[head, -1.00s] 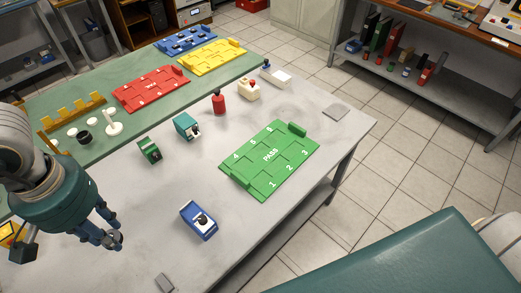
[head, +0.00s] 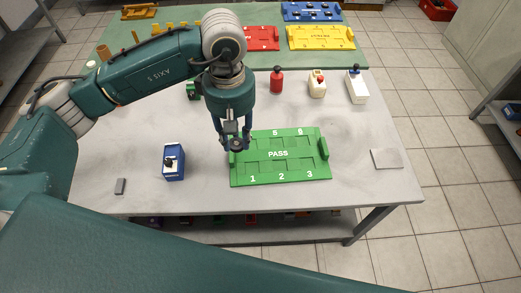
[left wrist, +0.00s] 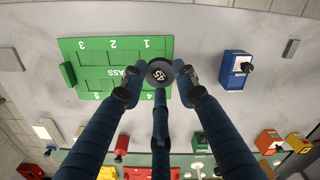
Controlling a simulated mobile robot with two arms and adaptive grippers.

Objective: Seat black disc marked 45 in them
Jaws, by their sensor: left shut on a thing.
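My left gripper (head: 236,146) is shut on a black disc marked 45 (left wrist: 160,72). The fingers hold the disc at their tips, with its marked face toward the left wrist camera. In the head view the gripper is above the left end of the green PASS tray (head: 278,166) and hides its slot 4 area. Slots 1, 2, 3, 5 and 6 show and look empty. The green tray also shows in the left wrist view (left wrist: 100,58), behind the disc. I cannot tell the disc's height over the tray. My right gripper is not in view.
A blue block with a black part (head: 173,162) stands left of the green tray. A grey plate (head: 386,158) lies to the right. A red bottle (head: 276,80), a cream container (head: 317,85) and a white box (head: 357,88) stand behind. Red (head: 262,40) and yellow (head: 320,37) trays lie farther back.

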